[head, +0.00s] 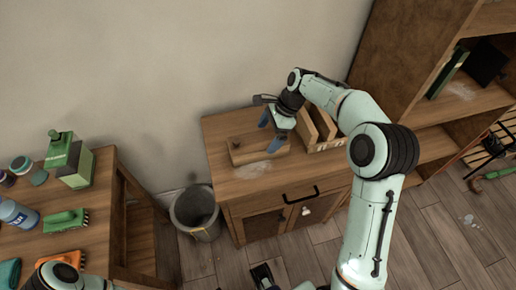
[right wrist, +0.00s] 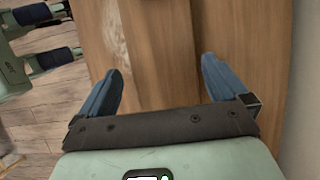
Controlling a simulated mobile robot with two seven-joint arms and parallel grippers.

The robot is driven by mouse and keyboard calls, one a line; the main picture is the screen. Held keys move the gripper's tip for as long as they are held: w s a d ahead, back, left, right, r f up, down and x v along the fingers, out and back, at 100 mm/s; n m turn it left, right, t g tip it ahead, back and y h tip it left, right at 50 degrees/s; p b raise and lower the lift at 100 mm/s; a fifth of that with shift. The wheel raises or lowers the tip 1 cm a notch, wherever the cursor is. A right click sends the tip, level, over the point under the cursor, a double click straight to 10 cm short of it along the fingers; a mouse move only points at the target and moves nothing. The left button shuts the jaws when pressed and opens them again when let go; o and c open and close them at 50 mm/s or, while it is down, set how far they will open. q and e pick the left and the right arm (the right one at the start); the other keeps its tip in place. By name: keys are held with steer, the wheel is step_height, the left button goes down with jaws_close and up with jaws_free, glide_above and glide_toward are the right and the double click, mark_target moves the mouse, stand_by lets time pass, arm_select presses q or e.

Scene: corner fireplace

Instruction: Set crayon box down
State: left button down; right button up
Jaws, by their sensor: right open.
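I cannot tell for certain which thing is the crayon box. A low wooden box (head: 252,153) lies on the wooden cabinet top (head: 225,128), just below my right gripper (head: 272,130). My right gripper is open, its blue fingers pointing down beside the box. In the right wrist view the open fingers (right wrist: 163,68) are apart with only wooden surface showing between them, and nothing is held. A wooden organizer (head: 310,127) with upright dividers stands to the right of the gripper, partly hidden by my arm. My left gripper is not clearly in view.
A grey bin (head: 195,210) stands on the floor left of the cabinet. The left table (head: 110,215) holds a green box (head: 76,168), a green brush (head: 66,220), a blue bottle (head: 17,212) and jars. A wooden shelf (head: 440,110) stands at the right. The cabinet's front left top is clear.

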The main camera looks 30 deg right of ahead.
mark_target(238, 155)
steer(key=x, duration=0.6)
steer(key=shift+w+a+f+b, duration=0.15)
steer(key=shift+w+a+b, duration=0.2)
arm_select(q)
steer(key=shift+w+f, duration=0.1)
steer(key=shift+f, duration=0.2)
